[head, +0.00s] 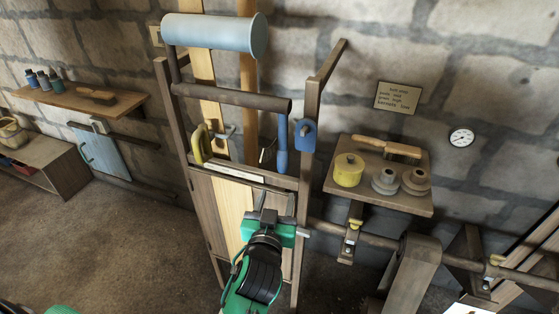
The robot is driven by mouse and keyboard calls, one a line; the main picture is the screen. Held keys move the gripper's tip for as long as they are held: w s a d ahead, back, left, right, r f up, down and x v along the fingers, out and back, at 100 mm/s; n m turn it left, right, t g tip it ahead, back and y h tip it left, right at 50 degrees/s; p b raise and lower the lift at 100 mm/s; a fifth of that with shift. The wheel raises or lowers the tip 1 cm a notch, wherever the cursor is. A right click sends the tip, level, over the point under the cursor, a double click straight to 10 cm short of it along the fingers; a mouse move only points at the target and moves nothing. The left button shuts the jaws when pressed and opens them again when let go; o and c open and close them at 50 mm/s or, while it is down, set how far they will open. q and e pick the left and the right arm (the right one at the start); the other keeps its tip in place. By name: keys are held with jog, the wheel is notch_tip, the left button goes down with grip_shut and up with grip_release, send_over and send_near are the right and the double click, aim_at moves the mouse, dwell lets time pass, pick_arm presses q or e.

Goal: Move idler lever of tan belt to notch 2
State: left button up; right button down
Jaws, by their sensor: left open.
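The tan belt (208,68) runs down from behind the pale blue drum and shows again lower down (232,208). A yellow handle (200,143) stands on the left of the frame beside the belt, and a blue handle (282,146) hangs on the right. I cannot tell which one is the idler lever. A pale plate (233,173) lies below them; no notch numbers are readable. My left gripper (268,203) is open and empty in front of the frame, below the blue handle and the plate. My right gripper is not in view.
The pale blue drum (215,36) tops the wooden frame. A shelf (385,199) with a yellow pot, pulleys and a brush is to the right. A horizontal shaft (365,239) runs below it. Open floor (110,235) lies at the left.

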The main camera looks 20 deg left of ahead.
aim_at(282, 163)
pick_arm(q)
jog(key=w+p, duration=0.1)
jog(key=w, duration=0.3)
jog(key=w+a+r+p, duration=0.1)
jog(key=w, duration=0.3)
jog(key=w+a+p, duration=0.1)
jog(key=w+p, duration=0.1)
jog(key=w, duration=0.2)
jog(key=shift+w+a+r, duration=0.15)
jog(key=shift+w+a, duration=0.1)
jog(key=shift+w, duration=0.45)
